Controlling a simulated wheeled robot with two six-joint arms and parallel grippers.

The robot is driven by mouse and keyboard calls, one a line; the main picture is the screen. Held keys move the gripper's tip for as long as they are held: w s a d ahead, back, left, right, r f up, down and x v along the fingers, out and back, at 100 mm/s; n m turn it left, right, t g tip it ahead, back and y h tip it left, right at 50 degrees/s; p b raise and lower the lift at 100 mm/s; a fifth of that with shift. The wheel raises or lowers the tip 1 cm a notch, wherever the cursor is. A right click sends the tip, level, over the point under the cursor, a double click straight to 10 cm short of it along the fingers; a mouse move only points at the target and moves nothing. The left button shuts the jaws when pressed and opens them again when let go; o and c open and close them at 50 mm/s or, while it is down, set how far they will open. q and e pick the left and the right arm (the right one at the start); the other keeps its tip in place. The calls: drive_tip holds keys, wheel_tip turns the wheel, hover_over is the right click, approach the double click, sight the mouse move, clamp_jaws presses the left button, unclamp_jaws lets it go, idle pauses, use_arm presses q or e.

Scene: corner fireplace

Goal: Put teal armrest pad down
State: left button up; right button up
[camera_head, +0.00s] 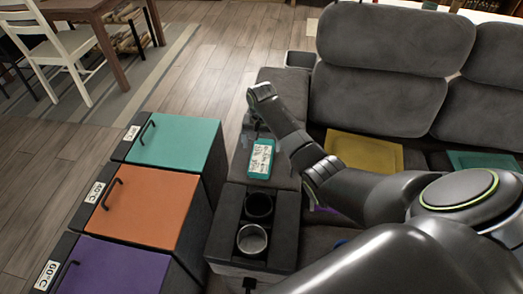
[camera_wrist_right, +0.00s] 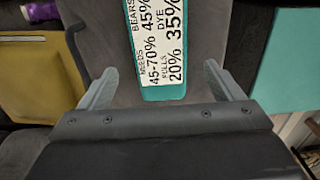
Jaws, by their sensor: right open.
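The teal armrest pad (camera_head: 260,158), a flat slab with a white printed label, lies on the dark grey sofa armrest (camera_head: 284,179), behind the cup holders. In the right wrist view, the pad (camera_wrist_right: 155,93) shows label lines with percentages, and its near end reaches between the fingers. My right gripper (camera_head: 250,126) is at the pad's far end, over the armrest. In the right wrist view, my right gripper (camera_wrist_right: 160,86) is open, with clear gaps between both fingers and the pad. My left gripper is not in view.
Left of the armrest stand boxes with teal (camera_head: 175,143), orange (camera_head: 150,207) and purple (camera_head: 110,265) lids and temperature labels. Two cup holders (camera_head: 259,206) sit in the armrest. Yellow (camera_head: 363,152) and teal (camera_head: 485,161) pads lie on the seats.

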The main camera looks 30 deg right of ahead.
sight(261, 155)
wheel_tip(261, 155, up, 6)
drive_tip(key=shift+f, duration=0.1)
idle(0.6)
